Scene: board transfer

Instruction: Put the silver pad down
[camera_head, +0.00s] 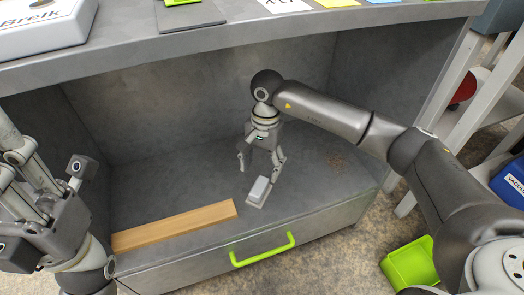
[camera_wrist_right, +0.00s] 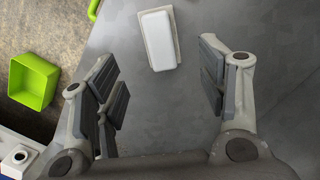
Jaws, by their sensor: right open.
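The silver pad (camera_head: 259,190), a small pale block with a flat base, lies on the grey lower shelf (camera_head: 170,180) near its front edge. It also shows in the right wrist view (camera_wrist_right: 159,40), at the top middle. My right gripper (camera_head: 260,166) is open and empty, with its fingers spread just behind the pad in the head view. In the right wrist view the pad lies beyond the fingertips (camera_wrist_right: 164,78), apart from both. My left gripper (camera_head: 45,195) is at the left edge, partly cut off, with nothing visibly held.
A wooden board (camera_head: 175,226) lies along the shelf's front left. A green handle (camera_head: 262,250) sits on the drawer front below. A green bin (camera_head: 410,264) stands on the floor at the right. The worktop (camera_head: 210,45) overhangs the shelf. The shelf's back is clear.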

